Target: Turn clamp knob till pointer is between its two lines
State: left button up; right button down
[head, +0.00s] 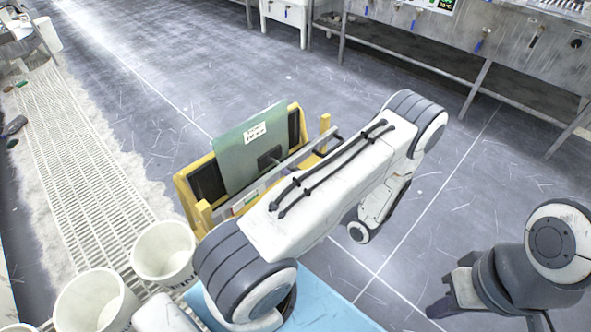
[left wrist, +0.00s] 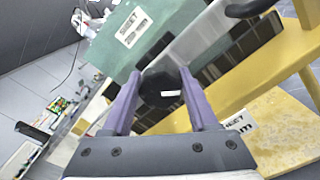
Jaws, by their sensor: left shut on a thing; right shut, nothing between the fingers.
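The black clamp knob (left wrist: 155,88) shows in the left wrist view with a short white pointer mark on its face. My left gripper (left wrist: 160,76) has its purple fingers on either side of the knob, shut on it. Two lines beside the pointer cannot be made out. In the head view my left arm hides the knob and the left gripper. A green sheet (head: 232,150) with a white label stands in a yellow frame (head: 190,200); it also shows in the left wrist view (left wrist: 160,30). My right gripper (head: 445,298) is shut and empty at lower right.
A grey bar (head: 290,160) crosses in front of the sheet. White buckets (head: 163,250) stand at the lower left beside a pale floor grating (head: 80,150). A steel bench (head: 440,65) runs along the back right. Open grey floor lies between.

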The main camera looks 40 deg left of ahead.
pick_arm(q)
jog(key=shift+w+m+p, duration=0.1)
jog(key=shift+m+p, duration=0.4)
jog(key=shift+m, duration=0.7)
jog(key=o, duration=1.3)
jog(key=shift+o, duration=0.2)
jog(key=shift+d, duration=0.1)
jog(key=d, duration=1)
jog(key=shift+s+d, duration=0.15)
jog(key=shift+s, duration=0.3)
